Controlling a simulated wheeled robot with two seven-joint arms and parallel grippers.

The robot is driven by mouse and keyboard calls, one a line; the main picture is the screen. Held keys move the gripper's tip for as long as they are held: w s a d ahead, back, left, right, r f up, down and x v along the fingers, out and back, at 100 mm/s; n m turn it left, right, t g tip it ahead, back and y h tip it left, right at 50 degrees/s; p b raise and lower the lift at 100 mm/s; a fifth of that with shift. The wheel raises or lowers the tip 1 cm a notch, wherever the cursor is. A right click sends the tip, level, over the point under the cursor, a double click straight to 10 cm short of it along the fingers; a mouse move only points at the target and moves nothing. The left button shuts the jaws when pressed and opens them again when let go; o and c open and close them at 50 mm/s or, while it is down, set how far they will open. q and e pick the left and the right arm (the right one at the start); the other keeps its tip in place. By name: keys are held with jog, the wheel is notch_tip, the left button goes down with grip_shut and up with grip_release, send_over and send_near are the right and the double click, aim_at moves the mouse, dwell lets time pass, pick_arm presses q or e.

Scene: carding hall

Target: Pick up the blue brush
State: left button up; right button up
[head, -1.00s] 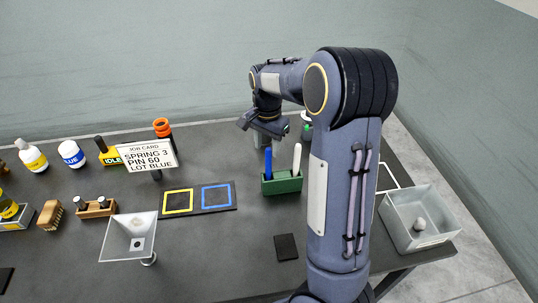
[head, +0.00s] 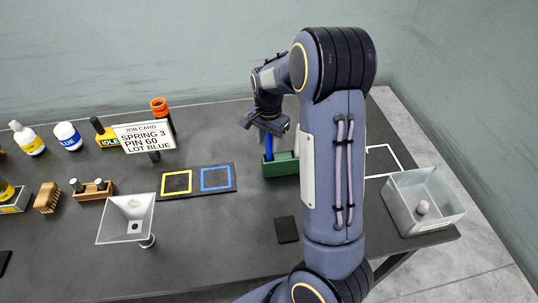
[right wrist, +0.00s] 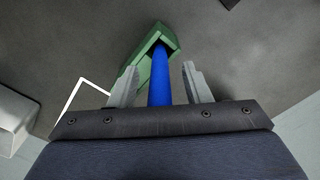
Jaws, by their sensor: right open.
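The blue brush (head: 268,146) stands upright in the green holder (head: 282,166); only its blue handle shows. My right gripper (head: 270,128) is over the holder at the top of the handle. In the right wrist view my right gripper (right wrist: 159,78) is open, with the blue brush handle (right wrist: 159,84) between its two fingers and a gap on the right side. The green holder (right wrist: 166,36) shows beyond the fingertips there. My right arm hides the right end of the holder in the head view. My left gripper is not in view.
A job card sign (head: 145,136) reads LOT BLUE. A dark mat with a yellow square (head: 177,183) and a blue square (head: 216,180) lies left of the holder. A clear bin (head: 437,221) stands at the right table edge. Bottles stand at the far left.

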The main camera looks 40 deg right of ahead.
jog(key=shift+r, duration=0.1)
grip_shut()
notch_tip(320, 180, up, 4)
jog(key=p, duration=0.3)
jog(key=shift+f, duration=0.25)
notch_tip(320, 180, up, 7)
jog(key=shift+f+b, duration=0.2)
jog(key=shift+b, duration=0.25)
jog(key=shift+f, duration=0.1)
